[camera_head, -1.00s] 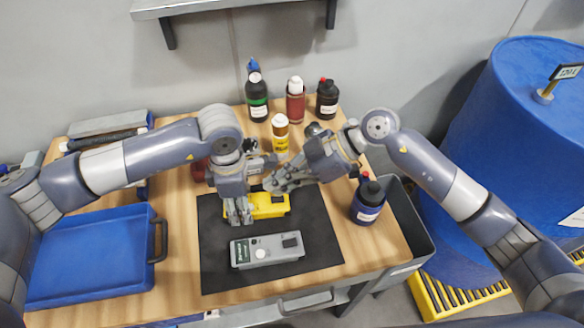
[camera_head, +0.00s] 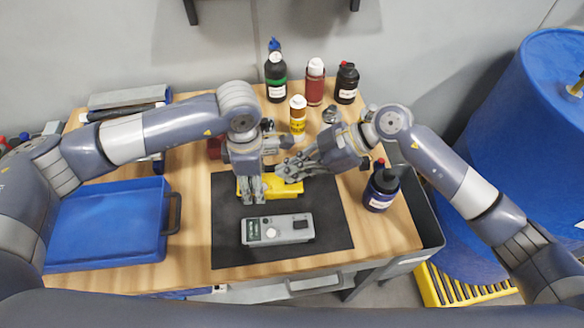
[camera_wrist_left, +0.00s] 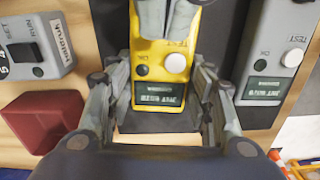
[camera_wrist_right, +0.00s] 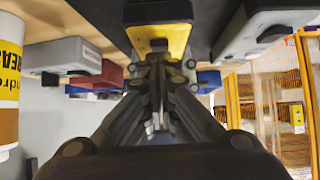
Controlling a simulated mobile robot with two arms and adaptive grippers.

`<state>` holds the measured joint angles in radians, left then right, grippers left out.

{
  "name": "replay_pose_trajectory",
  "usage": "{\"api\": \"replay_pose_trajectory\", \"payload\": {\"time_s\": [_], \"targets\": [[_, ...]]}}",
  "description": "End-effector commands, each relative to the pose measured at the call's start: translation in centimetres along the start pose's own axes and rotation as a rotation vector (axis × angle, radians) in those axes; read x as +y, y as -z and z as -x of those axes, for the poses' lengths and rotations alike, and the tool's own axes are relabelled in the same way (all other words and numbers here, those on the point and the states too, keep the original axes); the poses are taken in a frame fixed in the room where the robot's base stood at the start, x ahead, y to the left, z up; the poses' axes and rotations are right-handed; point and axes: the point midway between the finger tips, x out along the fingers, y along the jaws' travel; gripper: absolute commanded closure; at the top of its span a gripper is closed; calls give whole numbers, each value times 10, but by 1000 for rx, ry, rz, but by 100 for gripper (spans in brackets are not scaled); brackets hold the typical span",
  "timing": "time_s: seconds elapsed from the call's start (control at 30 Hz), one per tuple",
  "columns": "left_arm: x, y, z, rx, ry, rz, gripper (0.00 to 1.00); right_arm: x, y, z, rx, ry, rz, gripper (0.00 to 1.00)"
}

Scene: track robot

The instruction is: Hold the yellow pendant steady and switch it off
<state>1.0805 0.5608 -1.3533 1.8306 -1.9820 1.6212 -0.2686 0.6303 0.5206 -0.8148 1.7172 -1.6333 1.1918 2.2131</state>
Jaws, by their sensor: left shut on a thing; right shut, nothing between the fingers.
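The yellow pendant (camera_head: 288,190) lies on the black mat (camera_head: 230,220). My left gripper (camera_head: 252,190) is over its left end, with its fingers along both sides, shut on it. My right gripper (camera_head: 288,171) is shut and empty at the pendant's right part. Its fingertips (camera_wrist_left: 168,18) show over the pendant's face, just beyond the white button. Whether they touch is unclear. The right wrist view also shows the pendant (camera_wrist_right: 172,38).
A grey pendant (camera_head: 278,229) lies in front on the mat. Another grey box (camera_wrist_left: 35,45) and a red block (camera_wrist_left: 45,122) lie behind. Several bottles stand at the back; a dark blue one (camera_head: 380,190) stands right. A blue tray (camera_head: 105,225) is at left.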

Motion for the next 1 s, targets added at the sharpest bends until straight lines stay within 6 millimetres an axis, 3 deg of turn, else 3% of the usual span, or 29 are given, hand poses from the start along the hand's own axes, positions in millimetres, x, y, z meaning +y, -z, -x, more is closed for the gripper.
{"api": "replay_pose_trajectory", "payload": {"time_s": [0.33,0.7,0.87,1.0], "targets": [[0,0,0,0,-1,1,90,0,-14,10,-9,1,-4,100],[0,1,0,1,-1,1,90,-1,-16,11,-12,2,-5,100],[0,1,0,1,-1,1,90,0,-4,23,-9,0,-2,100],[0,1,0,1,-1,2,90,1,20,43,-4,-4,5,100]]}}
